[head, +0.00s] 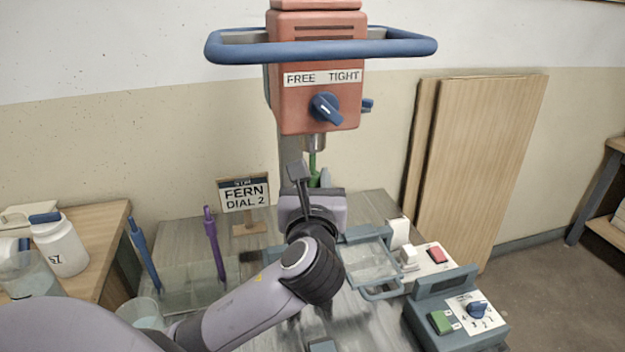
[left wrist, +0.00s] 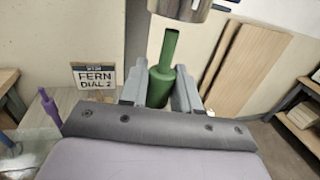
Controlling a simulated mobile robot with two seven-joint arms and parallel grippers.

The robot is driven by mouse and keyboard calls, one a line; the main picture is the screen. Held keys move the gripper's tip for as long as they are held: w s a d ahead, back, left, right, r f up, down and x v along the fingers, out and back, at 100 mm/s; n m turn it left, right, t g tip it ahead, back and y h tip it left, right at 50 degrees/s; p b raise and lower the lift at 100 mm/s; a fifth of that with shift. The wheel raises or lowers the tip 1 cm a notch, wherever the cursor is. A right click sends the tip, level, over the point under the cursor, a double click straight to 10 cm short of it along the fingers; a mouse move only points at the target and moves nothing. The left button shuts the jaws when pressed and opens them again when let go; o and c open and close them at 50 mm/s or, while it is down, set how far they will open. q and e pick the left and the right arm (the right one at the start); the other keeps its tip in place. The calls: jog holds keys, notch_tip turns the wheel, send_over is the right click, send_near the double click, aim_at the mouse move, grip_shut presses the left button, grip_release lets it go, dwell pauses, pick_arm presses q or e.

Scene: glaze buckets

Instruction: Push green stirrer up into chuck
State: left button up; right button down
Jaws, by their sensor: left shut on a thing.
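The green stirrer (left wrist: 160,84) is upright between the fingers of my left gripper (left wrist: 160,92), which is shut on it. In the head view the stirrer's green shaft (head: 312,163) shows just below the metal chuck (head: 315,142), with my left gripper (head: 300,172) in front of its lower part. In the left wrist view the chuck (left wrist: 182,8) is at the top edge, and the stirrer's top end is close below it. The orange mixer head (head: 315,95) above has a blue knob (head: 326,108) under the labels FREE and TIGHT. My right gripper is not in view.
A blue guard bar (head: 320,50) surrounds the mixer head. A FERN DIAL 2 sign (head: 243,195), a purple stirrer (head: 214,247) and a blue stirrer (head: 144,253) stand left. A control box with a dial (head: 458,312) and a red switch (head: 437,255) are right.

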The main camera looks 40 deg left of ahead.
aim_at(313, 164)
pick_arm(q)
jog(key=shift+r, duration=1.8)
dwell(2.2)
jog(key=o, duration=1.1)
jog(key=shift+f, duration=0.1)
jog(key=v, duration=0.7)
jog(key=shift+s, duration=0.15)
